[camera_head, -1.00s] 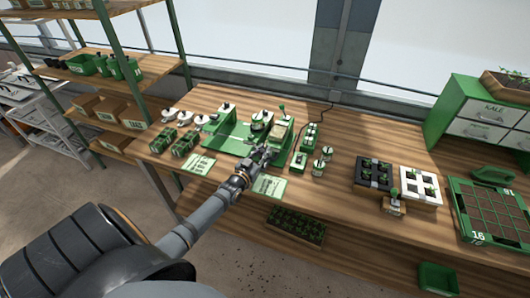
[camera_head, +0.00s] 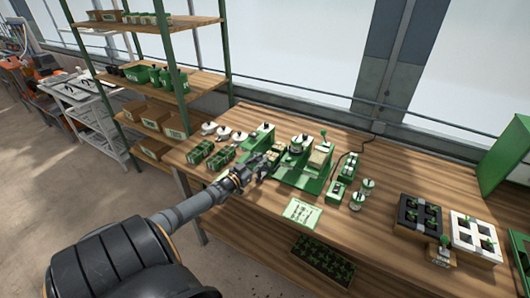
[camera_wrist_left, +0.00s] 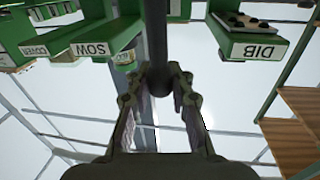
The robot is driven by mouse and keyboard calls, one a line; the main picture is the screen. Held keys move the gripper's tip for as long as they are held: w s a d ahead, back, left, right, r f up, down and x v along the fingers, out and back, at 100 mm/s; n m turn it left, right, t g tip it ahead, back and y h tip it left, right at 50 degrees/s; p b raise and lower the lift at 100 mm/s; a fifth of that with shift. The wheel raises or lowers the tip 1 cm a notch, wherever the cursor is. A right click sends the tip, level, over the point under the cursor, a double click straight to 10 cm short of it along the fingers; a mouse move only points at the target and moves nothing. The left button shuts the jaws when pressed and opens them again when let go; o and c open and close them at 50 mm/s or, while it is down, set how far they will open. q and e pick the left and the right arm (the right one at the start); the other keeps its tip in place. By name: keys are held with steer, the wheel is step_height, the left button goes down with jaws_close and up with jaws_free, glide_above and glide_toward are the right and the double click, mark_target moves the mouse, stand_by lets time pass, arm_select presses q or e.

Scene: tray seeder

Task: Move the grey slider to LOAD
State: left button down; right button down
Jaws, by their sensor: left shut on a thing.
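My left gripper (camera_head: 266,165) reaches over the bench to the front left of the green seeder (camera_head: 312,183). In the left wrist view, its fingers (camera_wrist_left: 160,80) are shut around a dark grey bar, seemingly the grey slider (camera_wrist_left: 158,45). The bar comes down from the top of that picture. Upside-down labels there read COVER, SOW (camera_wrist_left: 90,48) and DIB (camera_wrist_left: 258,50). A smaller label beside SOW (camera_wrist_left: 124,57) is too blurred to read. In the head view the gripper hides the slider. My right gripper is not in view.
Small green boxes (camera_head: 200,152) stand left of the gripper. A printed card (camera_head: 302,212) lies in front of the seeder. Green blocks and small round pots (camera_head: 357,200) stand to its right. A black tray (camera_head: 418,217) and a white tray (camera_head: 474,236) are farther right.

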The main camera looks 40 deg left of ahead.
arm_select(q)
steer(key=c, duration=1.5)
jaws_free()
steer(key=shift+s+a+f, duration=0.1)
steer(key=shift+f, duration=0.1)
steer(key=o, duration=0.3)
steer(key=shift+s+r, duration=0.1)
steer(key=shift+r, duration=0.05)
steer(key=s, duration=0.8)
steer(key=s+d, duration=0.1)
steer(key=s, duration=0.3)
